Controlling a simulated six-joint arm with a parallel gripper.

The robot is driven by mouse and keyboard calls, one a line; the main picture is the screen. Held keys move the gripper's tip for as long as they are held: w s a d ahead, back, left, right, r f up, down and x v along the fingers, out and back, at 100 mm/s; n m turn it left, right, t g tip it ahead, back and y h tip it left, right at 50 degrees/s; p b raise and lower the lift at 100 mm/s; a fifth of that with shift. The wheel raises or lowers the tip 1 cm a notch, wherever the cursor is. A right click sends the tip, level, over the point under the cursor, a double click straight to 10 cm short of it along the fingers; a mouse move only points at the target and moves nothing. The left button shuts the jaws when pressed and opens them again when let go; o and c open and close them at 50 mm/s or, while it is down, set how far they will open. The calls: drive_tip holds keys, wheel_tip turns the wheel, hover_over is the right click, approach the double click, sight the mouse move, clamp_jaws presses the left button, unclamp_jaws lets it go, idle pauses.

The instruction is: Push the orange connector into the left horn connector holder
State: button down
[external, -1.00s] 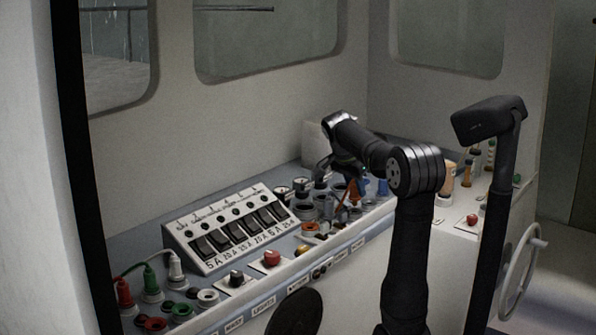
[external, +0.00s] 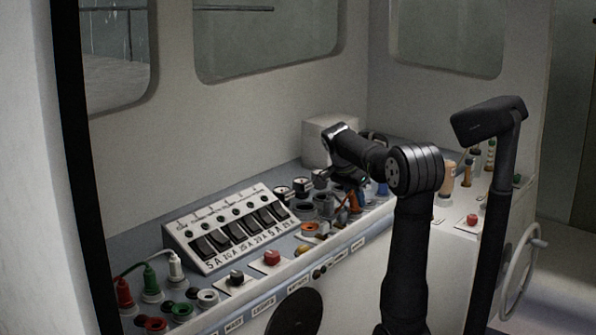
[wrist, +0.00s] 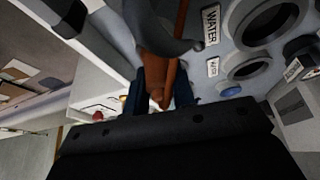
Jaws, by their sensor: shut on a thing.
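The orange connector (wrist: 157,62) is between my gripper's fingers in the wrist view, with an orange cable beside it. My gripper (external: 350,188) is shut on it, low over the right part of the console. In the external view the connector (external: 354,203) shows as a small orange shape beneath the gripper. A holder with an orange rim (external: 309,229) lies to its left near the console's front edge. I cannot read a horn label, so I cannot tell which holder is the left horn one. The connector's lower end and any contact are unclear.
Dark round sockets (external: 306,211) crowd the console left of my gripper. A switch panel (external: 228,228) and a red knob (external: 272,258) are farther left. A white box (external: 327,139) stands behind. WATER labels (wrist: 211,25) and dark-rimmed sockets (wrist: 262,22) are close by in the wrist view.

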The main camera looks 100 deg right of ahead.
drive_tip(key=c, duration=1.1)
unclamp_jaws()
drive_tip(key=shift+c, duration=0.2)
drive_tip(key=v, duration=1.7)
drive_tip(key=shift+r, duration=0.2)
drive_tip(key=shift+f, duration=0.15)
drive_tip(key=x, duration=1.7)
